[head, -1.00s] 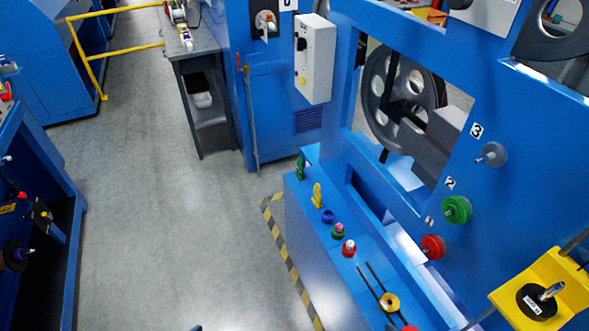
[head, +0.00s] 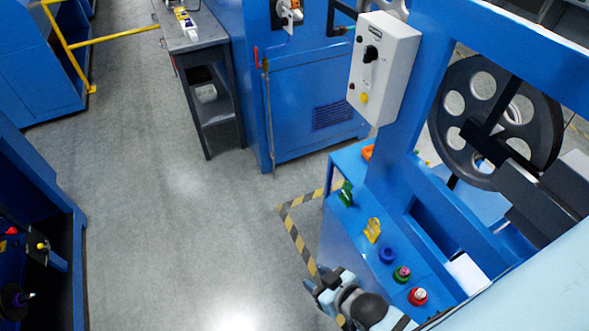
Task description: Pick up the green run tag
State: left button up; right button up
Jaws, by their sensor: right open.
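The green run tag (head: 345,193) stands on the blue ledge (head: 340,222) of the machine, near its far end, in the head view. A yellow tag (head: 373,230) stands nearer on the same ledge. My right gripper (head: 322,284) is at the bottom of the view, beside the ledge's left edge. It is open and holds nothing that I can see. It is apart from the green tag, nearer to me and a little to the left. My left gripper is not in view.
A blue ring (head: 387,256), a green-and-red knob (head: 402,273) and a red knob (head: 418,296) sit along the ledge. An orange item (head: 367,152) lies behind the green tag. A grey control box (head: 384,68) hangs above. Open floor (head: 190,230) lies left.

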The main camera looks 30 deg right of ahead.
aim_at(345, 197)
jog(key=i+j+z, duration=0.1)
jog(key=i, duration=0.4)
jog(key=i+j, duration=0.15)
jog(key=i, duration=0.4)
jog(key=i+j+z, duration=0.15)
jog(key=i, duration=0.35)
jog(key=i+j+z, duration=0.15)
jog(key=i+z, duration=0.15)
jog(key=z, duration=0.2)
jog(key=i+j+z, duration=0.2)
jog(key=z, duration=0.3)
jog(key=i+j+z, duration=0.25)
jog(key=z, duration=0.2)
jog(key=i+j+z, duration=0.15)
jog(key=j+z, duration=1.35)
jog(key=i+l, duration=0.05)
jog(key=l, duration=0.05)
